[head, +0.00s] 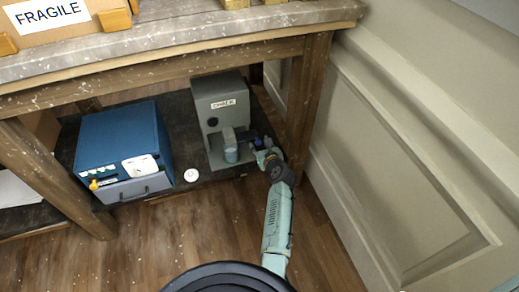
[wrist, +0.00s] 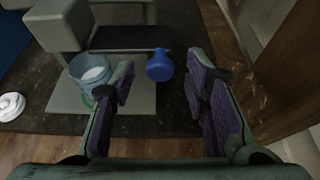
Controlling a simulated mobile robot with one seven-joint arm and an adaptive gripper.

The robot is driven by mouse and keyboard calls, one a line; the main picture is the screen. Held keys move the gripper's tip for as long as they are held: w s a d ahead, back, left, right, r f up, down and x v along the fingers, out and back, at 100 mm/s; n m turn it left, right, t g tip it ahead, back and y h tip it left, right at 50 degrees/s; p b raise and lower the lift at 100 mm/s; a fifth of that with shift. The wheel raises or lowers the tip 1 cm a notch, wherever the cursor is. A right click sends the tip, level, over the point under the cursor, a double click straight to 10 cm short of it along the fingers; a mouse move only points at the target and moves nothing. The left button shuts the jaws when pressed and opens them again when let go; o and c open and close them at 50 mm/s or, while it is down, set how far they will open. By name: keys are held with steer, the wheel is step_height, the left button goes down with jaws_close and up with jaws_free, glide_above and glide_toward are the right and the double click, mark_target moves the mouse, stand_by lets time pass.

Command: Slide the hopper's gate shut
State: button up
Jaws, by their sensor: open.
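The hopper (head: 214,95) is a grey-green box with a white label, standing on the low shelf under the table. In the wrist view its gate, a dark flat plate (wrist: 128,38), sticks out to the right, with a round blue knob (wrist: 159,66) near its right end. My gripper (wrist: 160,72) is open, with one finger on each side of the knob and a gap visible on both sides. In the head view my gripper (head: 264,152) is at the hopper's right side, and the knob is hard to make out there.
A blue-grey cup (wrist: 88,73) with white contents stands on the hopper's base, left of my fingers. A small white round object (head: 191,175) lies on the shelf. A blue box (head: 115,140) stands left. A wooden table leg (head: 306,100) is close on the right.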

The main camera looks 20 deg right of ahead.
steer(key=shift+w+f, duration=0.2)
steer(key=shift+w, duration=0.4)
steer(key=shift+c, duration=0.4)
jaws_close()
